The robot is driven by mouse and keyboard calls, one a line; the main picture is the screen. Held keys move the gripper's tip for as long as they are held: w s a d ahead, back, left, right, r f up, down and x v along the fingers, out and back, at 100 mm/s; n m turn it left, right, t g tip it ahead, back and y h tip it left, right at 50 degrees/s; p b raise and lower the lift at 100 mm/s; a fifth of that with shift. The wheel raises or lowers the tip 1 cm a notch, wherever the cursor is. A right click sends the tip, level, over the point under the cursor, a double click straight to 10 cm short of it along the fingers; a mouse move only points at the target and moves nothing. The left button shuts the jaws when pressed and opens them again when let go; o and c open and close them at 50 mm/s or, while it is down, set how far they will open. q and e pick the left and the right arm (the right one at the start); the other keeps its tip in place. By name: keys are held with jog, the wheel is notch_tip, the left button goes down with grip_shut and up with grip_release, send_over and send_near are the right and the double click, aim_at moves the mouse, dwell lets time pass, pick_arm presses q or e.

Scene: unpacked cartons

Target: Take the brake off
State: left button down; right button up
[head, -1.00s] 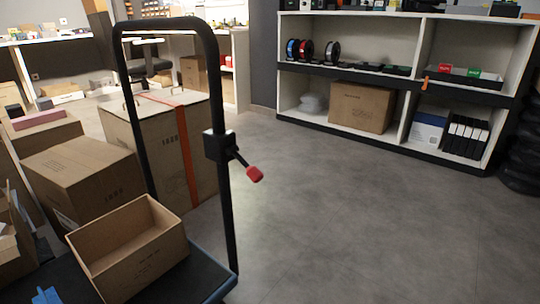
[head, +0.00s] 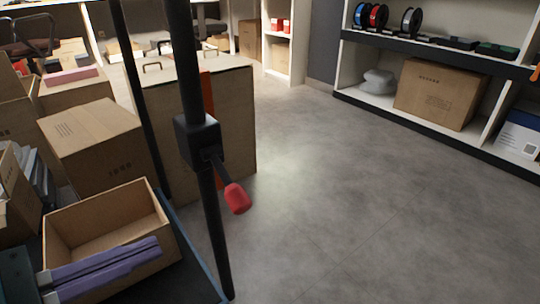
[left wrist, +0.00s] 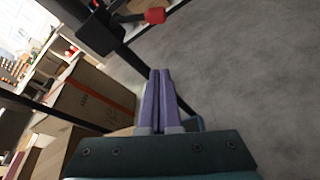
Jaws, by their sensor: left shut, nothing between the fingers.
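The brake lever (head: 237,198) has a red grip and sticks out from a black block (head: 197,141) on the cart's black upright handle (head: 182,66). In the head view it points down and to the right. In the left wrist view the red grip (left wrist: 155,15) is at the top edge, beyond the fingertips. My left gripper (head: 158,246) has purple fingers, shut and empty, in front of the open carton at lower left. It is below and left of the lever, apart from it. Its fingers also show in the left wrist view (left wrist: 160,72). My right gripper is not in view.
The cart's dark deck (head: 190,255) carries an open empty carton (head: 95,220). A closed carton (head: 95,145) and a tall strapped carton (head: 235,110) stand behind. A white shelf unit (head: 378,100) is at the back right. The grey floor right of the handle is clear.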

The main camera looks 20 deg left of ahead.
aim_at(227, 179)
pick_arm(q)
jog(key=b+x, duration=0.2)
jog(key=x, duration=0.8)
jog(key=r+p, duration=0.1)
jog(key=d+r+p, duration=0.1)
jog(key=s+r+p, duration=0.1)
jog(key=shift+d+r, duration=0.35)
jog(key=shift+d+r+p, duration=0.1)
jog(key=shift+r+p, duration=0.1)
jog(key=shift+p, duration=0.45)
